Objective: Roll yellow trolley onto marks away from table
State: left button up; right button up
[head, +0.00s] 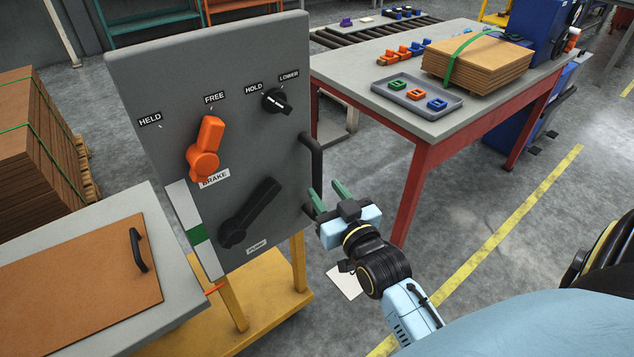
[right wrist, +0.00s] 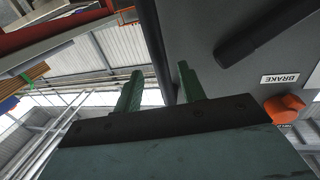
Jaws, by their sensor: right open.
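The yellow trolley (head: 270,302) stands at lower left, with yellow posts under an upright grey panel (head: 140,70). On the panel, the orange brake lever (head: 206,145) points up toward FREE. The black knob (head: 277,102) points toward HOLD, and a black pump lever (head: 248,214) hangs below. A black upright handle (head: 318,165) runs down the panel's right edge. My right gripper (head: 328,198) is open at its lower end. In the right wrist view the handle (right wrist: 153,45) appears between the green fingers (right wrist: 158,88); contact is not clear. My left gripper is out of view.
A red-legged table (head: 425,165) stands behind at right, holding a tray (head: 418,97) and stacked cardboard (head: 478,62). A yellow floor line (head: 500,228) crosses the open floor at right. A grey top (head: 125,230) with a brown board is at left. A white patch (head: 345,282) lies on the floor.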

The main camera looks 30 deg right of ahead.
aim_at(320, 183)
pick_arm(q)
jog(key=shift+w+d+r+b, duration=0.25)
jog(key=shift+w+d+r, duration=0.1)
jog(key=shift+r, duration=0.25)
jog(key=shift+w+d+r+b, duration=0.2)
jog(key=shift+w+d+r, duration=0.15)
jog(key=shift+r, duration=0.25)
pick_arm(e)
jog(key=shift+w+d, duration=0.15)
jog(key=shift+w, duration=1.1)
jog(key=shift+w+d, duration=0.15)
jog(key=shift+w, duration=1.05)
grip_shut()
